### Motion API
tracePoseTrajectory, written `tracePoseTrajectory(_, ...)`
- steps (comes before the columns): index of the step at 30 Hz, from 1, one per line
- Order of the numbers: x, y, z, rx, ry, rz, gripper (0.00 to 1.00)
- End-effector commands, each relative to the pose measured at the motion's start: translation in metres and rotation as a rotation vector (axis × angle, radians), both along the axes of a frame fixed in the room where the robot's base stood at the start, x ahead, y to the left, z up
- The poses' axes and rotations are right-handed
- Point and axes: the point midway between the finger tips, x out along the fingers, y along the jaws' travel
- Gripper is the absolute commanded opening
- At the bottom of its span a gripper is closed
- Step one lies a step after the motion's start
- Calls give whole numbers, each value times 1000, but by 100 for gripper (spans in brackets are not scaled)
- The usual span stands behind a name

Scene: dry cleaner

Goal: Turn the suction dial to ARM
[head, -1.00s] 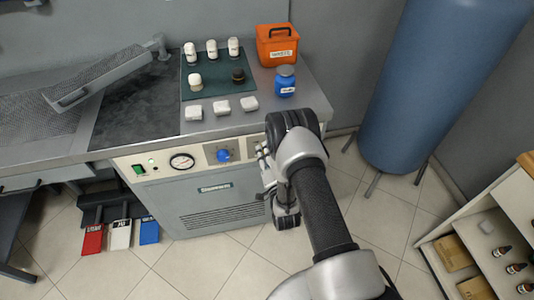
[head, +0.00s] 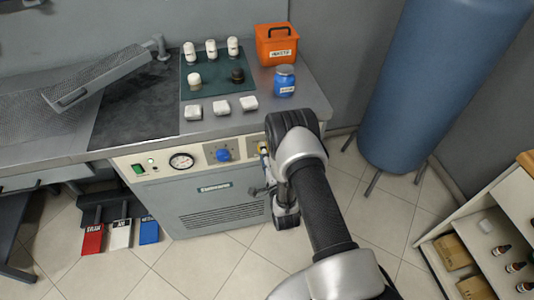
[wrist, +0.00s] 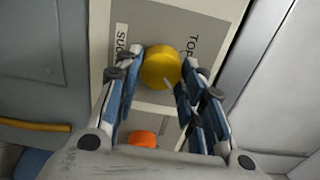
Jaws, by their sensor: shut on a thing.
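The yellow suction dial (wrist: 161,67) sits on a grey plate on the cabinet front. A label starting "SUC" stands at its left and one starting "TOP" at its upper right in the wrist view; both are partly hidden. A pale mark on the dial lies toward its lower right. My gripper (wrist: 158,76) is shut on the dial, one finger on each side.
A blue dial (head: 223,155), a gauge (head: 181,162) and a green switch (head: 138,169) sit left on the same panel. Bottles, white blocks, an orange box (head: 277,44) and a blue jar (head: 285,81) stand on the worktop above. An orange part (wrist: 142,138) lies below the dial.

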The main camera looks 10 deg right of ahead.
Motion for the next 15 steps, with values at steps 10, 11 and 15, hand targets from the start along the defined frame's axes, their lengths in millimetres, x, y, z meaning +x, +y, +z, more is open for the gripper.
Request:
tracePoseTrajectory(10, 1, 0, 2, 7, -5, 0, 13)
tracePoseTrajectory(11, 1, 0, 2, 7, -5, 0, 13)
tracePoseTrajectory(15, 1, 0, 2, 6, -5, 0, 43)
